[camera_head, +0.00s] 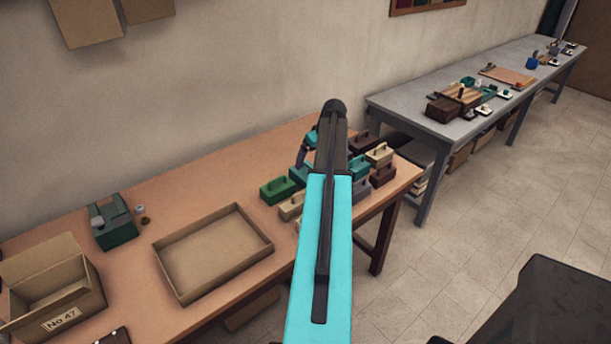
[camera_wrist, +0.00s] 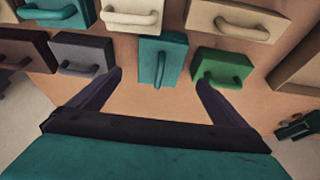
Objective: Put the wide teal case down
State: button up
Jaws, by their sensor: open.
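In the wrist view, a teal case (camera_wrist: 149,52) with an arched teal handle stands on the table, ahead of and between my gripper's spread fingertips (camera_wrist: 158,78). Its handle runs crosswise to those of its neighbours. A gap shows between the case and both fingers. Part of a second teal case (camera_wrist: 35,14) shows at the top left. I cannot tell for sure which of the two is the wide one. In the head view, a teal case (camera_head: 302,174) shows beside my arm, which hides much of the group. My gripper is open and empty.
A green case (camera_wrist: 223,68) stands close right of the teal one in the wrist view. Cream, grey and brown cases crowd around. In the head view, an empty cardboard tray (camera_head: 213,252) and an open box (camera_head: 85,290) stand left on the wooden table. Bare table lies behind the tray.

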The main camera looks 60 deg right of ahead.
aim_at(307, 171)
jog(key=shift+p+x, duration=0.75)
jog(key=shift+x, duration=2.25)
jog(key=shift+f, duration=0.1)
jog(key=shift+p+x, duration=1)
jog(key=shift+x, duration=0.1)
jog(key=shift+p+x, duration=0.55)
jog(key=shift+x, duration=0.9)
jog(key=shift+s, duration=0.1)
jog(key=c, duration=1.4)
jog(key=shift+o, duration=0.2)
jog(key=shift+r+b, duration=1.9)
jog(key=shift+r, duration=3.1)
